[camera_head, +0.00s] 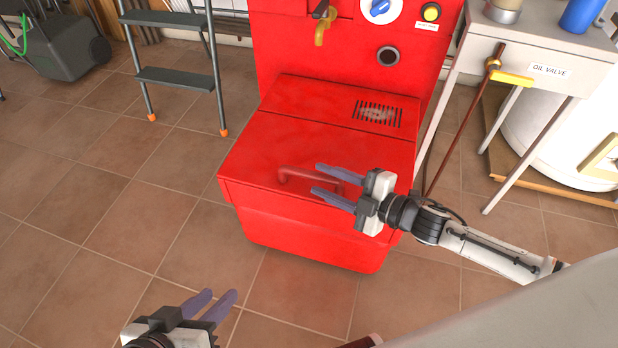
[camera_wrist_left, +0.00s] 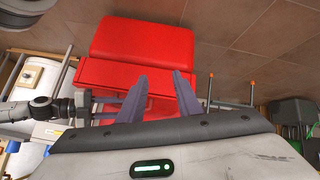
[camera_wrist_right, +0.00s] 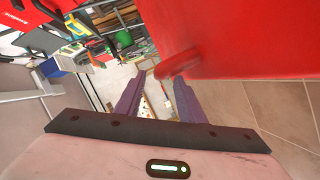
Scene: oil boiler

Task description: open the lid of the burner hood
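The red burner hood (camera_head: 310,210) stands on the floor in front of the boiler, its lid (camera_head: 265,145) lying shut. A red bar handle (camera_head: 296,174) sits at the lid's front edge. My right gripper (camera_head: 318,179) is open at the handle's right part, fingers pointing left. In the right wrist view the handle (camera_wrist_right: 178,64) shows just beyond the open fingertips (camera_wrist_right: 159,79); I see no grip on it. My left gripper (camera_head: 220,293) is open and empty, low in front of the hood. The left wrist view also shows the red hood (camera_wrist_left: 140,40) beyond its fingers.
A stepladder (camera_head: 175,78) stands left of the boiler. A grey table (camera_head: 540,45) labelled for the oil valve stands at the right, with a white tank (camera_head: 555,130) beneath. The tiled floor (camera_head: 90,220) left of the hood is clear.

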